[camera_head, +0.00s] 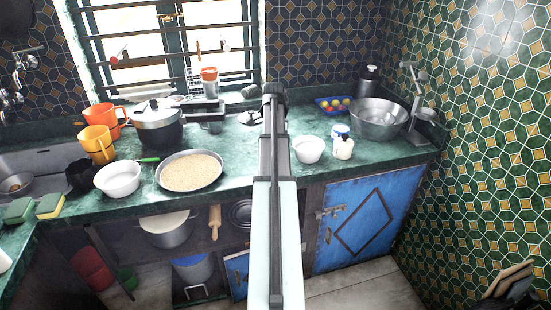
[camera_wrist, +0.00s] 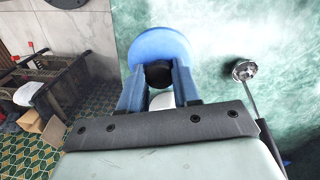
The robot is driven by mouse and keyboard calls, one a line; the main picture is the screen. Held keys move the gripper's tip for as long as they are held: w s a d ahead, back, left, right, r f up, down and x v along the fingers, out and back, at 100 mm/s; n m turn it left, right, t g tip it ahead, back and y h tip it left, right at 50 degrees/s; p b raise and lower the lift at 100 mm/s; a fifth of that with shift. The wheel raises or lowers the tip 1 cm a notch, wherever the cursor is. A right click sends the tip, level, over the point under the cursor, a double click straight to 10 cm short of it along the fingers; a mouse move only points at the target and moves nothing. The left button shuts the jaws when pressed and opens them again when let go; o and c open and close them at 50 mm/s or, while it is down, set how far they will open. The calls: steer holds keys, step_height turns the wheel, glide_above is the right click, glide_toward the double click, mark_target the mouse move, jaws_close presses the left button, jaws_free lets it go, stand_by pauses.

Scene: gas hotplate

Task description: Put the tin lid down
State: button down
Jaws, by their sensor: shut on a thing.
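My gripper (camera_wrist: 158,78) is shut on the black knob of a round blue lid (camera_wrist: 160,44) in the wrist view, one finger on each side of the knob. The lid's blue face shows beyond the fingertips, with part of the green counter beside it. In the head view my arm reaches up the middle, and the end of it (camera_head: 273,95) is over the back of the counter. The lid cannot be made out there. A small white and blue container (camera_head: 341,131) stands on the counter to the right; I cannot tell whether it is the tin.
The green marble counter (camera_head: 232,140) has bare room left of my arm. A white bowl (camera_head: 308,150), a white bottle (camera_head: 343,149) and a metal basin (camera_head: 378,120) stand to the right. A pan of grain (camera_head: 190,172), a pot (camera_head: 157,128) and a hotplate (camera_head: 207,113) are to the left.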

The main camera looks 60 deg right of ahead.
steer(key=shift+f, duration=2.55)
steer(key=shift+f, duration=0.1)
steer(key=c, duration=0.8)
jaws_free()
steer(key=r, duration=1.2)
steer(key=shift+w+d+r, duration=0.15)
steer(key=shift+w+d, duration=0.05)
steer(key=shift+w, duration=0.1)
